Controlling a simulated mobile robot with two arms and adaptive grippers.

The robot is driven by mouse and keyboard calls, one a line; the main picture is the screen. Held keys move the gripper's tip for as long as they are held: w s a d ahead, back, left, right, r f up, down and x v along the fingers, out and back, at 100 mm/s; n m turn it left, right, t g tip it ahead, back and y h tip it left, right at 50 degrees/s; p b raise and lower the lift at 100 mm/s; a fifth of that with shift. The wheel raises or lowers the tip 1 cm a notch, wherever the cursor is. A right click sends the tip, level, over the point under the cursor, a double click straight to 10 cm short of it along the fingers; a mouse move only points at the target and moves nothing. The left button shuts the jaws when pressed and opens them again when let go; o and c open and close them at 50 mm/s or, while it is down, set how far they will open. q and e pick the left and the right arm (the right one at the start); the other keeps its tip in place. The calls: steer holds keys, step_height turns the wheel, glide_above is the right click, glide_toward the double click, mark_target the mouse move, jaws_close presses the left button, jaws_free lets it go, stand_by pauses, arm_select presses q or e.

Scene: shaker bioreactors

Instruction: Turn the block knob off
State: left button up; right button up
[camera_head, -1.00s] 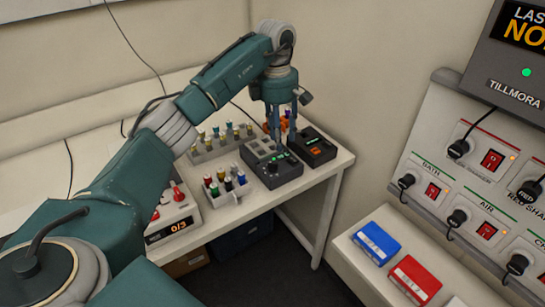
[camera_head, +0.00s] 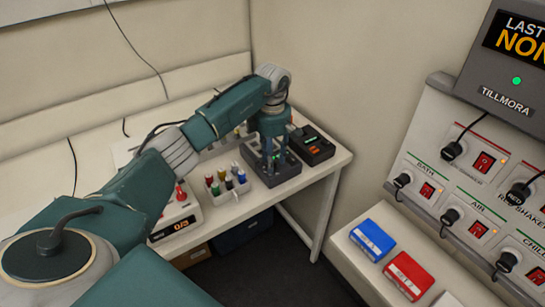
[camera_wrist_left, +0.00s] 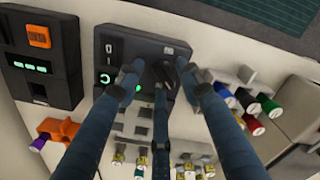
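The dark block device (camera_head: 287,169) sits on the white bench near its front right corner; the gripper hides part of its top in the head view. It also shows in the left wrist view (camera_wrist_left: 120,48), with a green display and a small green light. Its dark knob (camera_wrist_left: 165,76) lies between the fingertips in the wrist view. My left gripper (camera_head: 268,158) points down over the block, and its fingers (camera_wrist_left: 161,72) stand apart around the knob. Gaps show beside the knob; contact with the third finger cannot be told. My right gripper is not in view.
A second black device (camera_head: 313,146) stands just right of the block. A white rack (camera_head: 232,188) with several coloured-cap vials is close on the left, beside a counter box (camera_head: 178,222) reading 0/3. Blue (camera_head: 373,239) and red (camera_head: 408,275) boxes lie on the right-hand shelf.

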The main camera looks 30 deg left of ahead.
arm_select(q)
steer(key=shift+c, duration=0.2)
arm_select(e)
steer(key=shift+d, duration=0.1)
arm_select(q)
steer(key=c, duration=0.9)
jaws_close()
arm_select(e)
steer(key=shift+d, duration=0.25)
